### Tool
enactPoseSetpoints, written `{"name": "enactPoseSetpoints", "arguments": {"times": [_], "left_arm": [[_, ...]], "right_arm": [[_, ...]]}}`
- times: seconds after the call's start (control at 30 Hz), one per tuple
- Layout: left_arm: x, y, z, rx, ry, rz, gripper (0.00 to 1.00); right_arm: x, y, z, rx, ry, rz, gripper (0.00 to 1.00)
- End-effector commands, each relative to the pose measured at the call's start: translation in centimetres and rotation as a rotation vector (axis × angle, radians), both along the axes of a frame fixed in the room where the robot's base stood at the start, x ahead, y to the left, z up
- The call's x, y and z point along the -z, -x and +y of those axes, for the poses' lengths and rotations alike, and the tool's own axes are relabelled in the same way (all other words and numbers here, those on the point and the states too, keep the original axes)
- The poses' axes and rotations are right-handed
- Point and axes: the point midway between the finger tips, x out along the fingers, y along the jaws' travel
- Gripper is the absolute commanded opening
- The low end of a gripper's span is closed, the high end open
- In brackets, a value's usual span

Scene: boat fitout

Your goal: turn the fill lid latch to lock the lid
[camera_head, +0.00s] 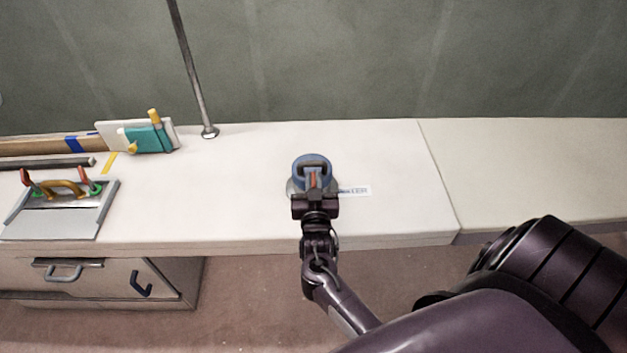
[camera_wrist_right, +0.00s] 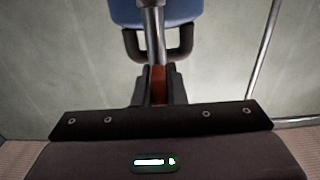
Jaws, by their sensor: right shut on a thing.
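The round blue fill lid (camera_head: 300,171) sits at the metal fill flange (camera_head: 293,188) on the white deck, beside the water label (camera_head: 356,190). A dark loop handle shows on the lid. The latch shows as a red-orange piece (camera_head: 312,180) at the lid's near side. My right gripper (camera_head: 314,192) is shut on it from the near side. In the right wrist view the red latch (camera_wrist_right: 158,82) is between the fingers, with a grey rod above it and the blue lid (camera_wrist_right: 182,10) at the top. The gripper hides part of the flange. My left gripper is not in view.
A metal pole (camera_head: 192,75) stands on the deck behind and left of the lid. A grey tray (camera_head: 52,221) with clamps and a teal holder (camera_head: 148,138) are at the left. The deck right of the label is clear. A cabinet (camera_head: 105,282) is below left.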

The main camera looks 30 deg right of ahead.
Motion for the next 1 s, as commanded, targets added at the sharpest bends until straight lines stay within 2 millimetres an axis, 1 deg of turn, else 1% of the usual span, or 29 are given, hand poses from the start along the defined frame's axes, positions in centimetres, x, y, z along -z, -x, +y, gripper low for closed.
{"name": "enactPoseSetpoints", "arguments": {"times": [0.03,0.07,0.2,0.23,0.47,0.57,0.67,0.9,1.0], "left_arm": [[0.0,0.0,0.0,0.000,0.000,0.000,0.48],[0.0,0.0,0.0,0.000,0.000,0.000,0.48],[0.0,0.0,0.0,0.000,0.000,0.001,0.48],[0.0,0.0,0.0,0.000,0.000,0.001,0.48],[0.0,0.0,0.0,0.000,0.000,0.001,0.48],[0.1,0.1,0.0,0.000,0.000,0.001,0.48],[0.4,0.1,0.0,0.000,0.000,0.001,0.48],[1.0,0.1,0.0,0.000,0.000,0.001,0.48],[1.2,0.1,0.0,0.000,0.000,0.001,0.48]], "right_arm": [[0.0,0.0,0.0,0.002,0.001,-0.001,0.00],[0.0,0.0,0.0,0.002,0.001,-0.001,0.12],[0.0,0.0,0.0,0.001,0.000,-0.001,0.31],[0.0,0.0,0.0,0.001,0.001,-0.001,0.33],[0.0,0.0,0.0,0.000,0.001,-0.001,0.33],[0.1,0.4,0.2,0.000,-0.001,0.001,0.33],[0.2,1.5,0.9,-0.002,-0.002,0.001,0.33],[0.2,5.0,3.0,0.001,-0.002,0.001,0.33],[0.1,5.9,3.7,0.000,0.000,0.000,0.33]]}}
